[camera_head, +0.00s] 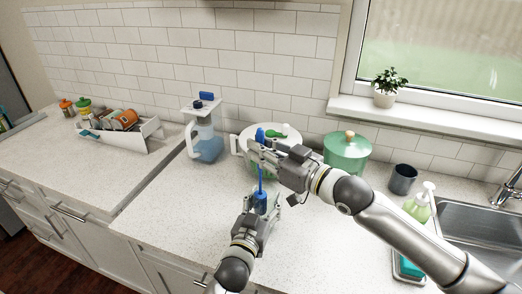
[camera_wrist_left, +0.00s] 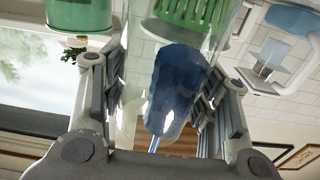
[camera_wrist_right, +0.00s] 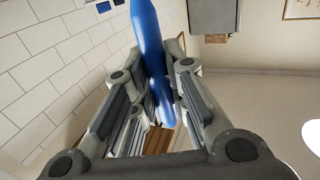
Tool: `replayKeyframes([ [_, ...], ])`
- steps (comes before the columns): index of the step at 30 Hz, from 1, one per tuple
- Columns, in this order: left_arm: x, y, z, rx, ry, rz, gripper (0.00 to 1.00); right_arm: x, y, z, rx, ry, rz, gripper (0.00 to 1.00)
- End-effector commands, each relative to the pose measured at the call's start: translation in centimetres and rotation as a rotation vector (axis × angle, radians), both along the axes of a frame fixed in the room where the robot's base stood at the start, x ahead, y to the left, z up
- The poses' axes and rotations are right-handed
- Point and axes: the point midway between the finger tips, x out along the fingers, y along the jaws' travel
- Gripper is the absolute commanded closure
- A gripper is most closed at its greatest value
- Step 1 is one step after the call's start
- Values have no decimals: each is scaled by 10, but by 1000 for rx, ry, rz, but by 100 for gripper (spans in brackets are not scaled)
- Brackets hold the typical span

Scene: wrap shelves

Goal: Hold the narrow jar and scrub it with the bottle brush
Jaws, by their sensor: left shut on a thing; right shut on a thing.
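The narrow jar (camera_wrist_left: 135,72) is clear and hard to make out. My left gripper (camera_head: 262,212) is shut on it, low over the counter, and its fingers (camera_wrist_left: 165,95) flank the jar in the left wrist view. The bottle brush has a blue handle (camera_head: 260,135), a thin blue shaft (camera_head: 261,172) and a blue head (camera_head: 260,201). The head (camera_wrist_left: 180,88) appears inside the jar in the left wrist view. My right gripper (camera_head: 264,153) is shut on the handle (camera_wrist_right: 150,50), above the left gripper. The brush stands nearly upright. The jar's base contact is hidden.
A white round container (camera_head: 285,132) with green items stands behind the grippers. A blue-tinted pitcher (camera_head: 208,143) is to the left, a green pot (camera_head: 347,155) to the right. A grey cup (camera_head: 403,179), soap bottle (camera_head: 419,206) and sink (camera_head: 475,225) lie further right. Front-left counter is clear.

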Motion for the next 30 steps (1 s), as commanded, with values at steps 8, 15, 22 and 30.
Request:
replayKeyframes([
  [8,0,0,0,0,0,0,74,0,0,-27,0,4,0,100],
  [15,0,0,0,0,0,0,74,0,0,-48,-1,2,1,100],
  [22,0,0,0,0,0,0,74,0,0,-55,0,0,0,100],
  [30,0,0,0,0,0,0,74,0,0,-55,0,0,0,100],
])
